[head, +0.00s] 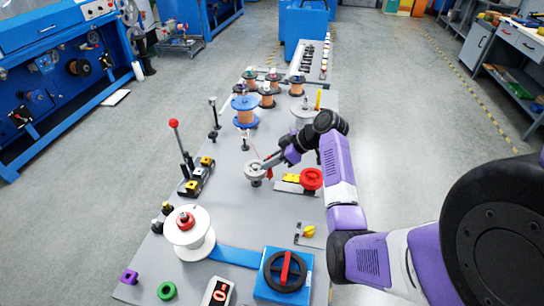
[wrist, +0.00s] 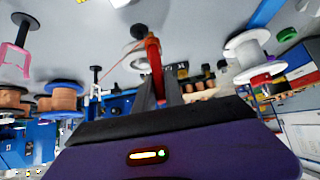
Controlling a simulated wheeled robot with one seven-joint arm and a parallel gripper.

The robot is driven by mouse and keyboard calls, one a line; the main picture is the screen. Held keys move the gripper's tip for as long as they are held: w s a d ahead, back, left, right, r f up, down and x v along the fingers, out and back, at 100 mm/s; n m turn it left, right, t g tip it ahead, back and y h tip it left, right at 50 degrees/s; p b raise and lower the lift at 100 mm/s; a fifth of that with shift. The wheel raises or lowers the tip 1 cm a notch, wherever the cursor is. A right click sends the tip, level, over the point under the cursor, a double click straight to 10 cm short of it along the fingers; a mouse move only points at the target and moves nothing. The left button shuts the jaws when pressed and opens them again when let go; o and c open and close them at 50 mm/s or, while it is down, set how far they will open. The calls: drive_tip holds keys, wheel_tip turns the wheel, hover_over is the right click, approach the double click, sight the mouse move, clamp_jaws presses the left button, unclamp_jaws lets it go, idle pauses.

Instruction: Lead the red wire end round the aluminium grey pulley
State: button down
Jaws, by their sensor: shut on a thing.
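My gripper (head: 267,165) is shut on the red wire end (head: 270,174), close beside the right edge of the aluminium grey pulley (head: 254,170). In the wrist view, the red end (wrist: 154,52) stands upright between my dark fingers (wrist: 159,90). The thin red wire (head: 258,152) runs from the held end back towards the small post behind the pulley. In the wrist view it leads off to the left. The grey pulley stands on a short dark stem on the grey table. I cannot tell whether the wire touches its rim.
A red-knobbed lever (head: 174,124) stands left of the pulley. A white spool (head: 201,240) is in front, a blue spool (head: 245,104) behind. Bare table (head: 230,212) lies between pulley and white spool.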

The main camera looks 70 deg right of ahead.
drive_tip(key=shift+w+a+p, duration=0.25)
drive_tip(key=shift+w+a, duration=0.1)
drive_tip(key=shift+a, duration=0.3)
drive_tip(key=shift+w+a+p, duration=0.2)
drive_tip(key=shift+w+a, duration=0.15)
drive_tip(key=shift+a, duration=0.3)
